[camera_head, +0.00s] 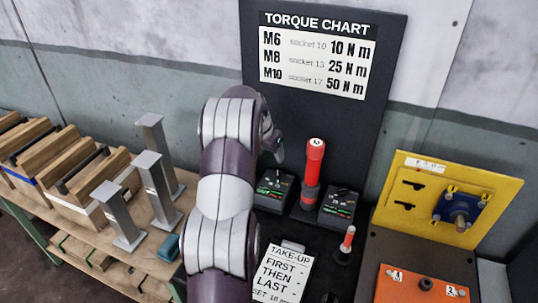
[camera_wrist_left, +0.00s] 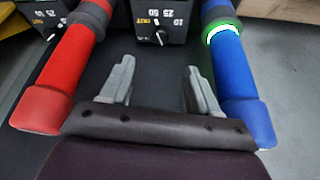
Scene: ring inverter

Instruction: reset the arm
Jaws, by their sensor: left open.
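My left arm (camera_head: 225,195) rises through the middle of the head view and bends over at the top. Only a small part of my left gripper (camera_head: 280,148) shows there, behind the arm's upper end. In the left wrist view my left gripper (camera_wrist_left: 158,68) is open, its two grey fingers apart with nothing between them. A red-handled tool (camera_wrist_left: 68,75) lies to the left of the fingers and a blue-handled tool (camera_wrist_left: 237,75) with a glowing green ring lies to the right. My right gripper is not in view.
Dial boxes (camera_head: 340,204) and a red tool (camera_head: 314,165) stand on the black bench. A take-up card (camera_head: 282,274), a small red driver (camera_head: 346,242) and a yellow panel (camera_head: 440,195) are to the right. Grey metal posts (camera_head: 157,185) and wooden racks (camera_head: 85,195) stand left.

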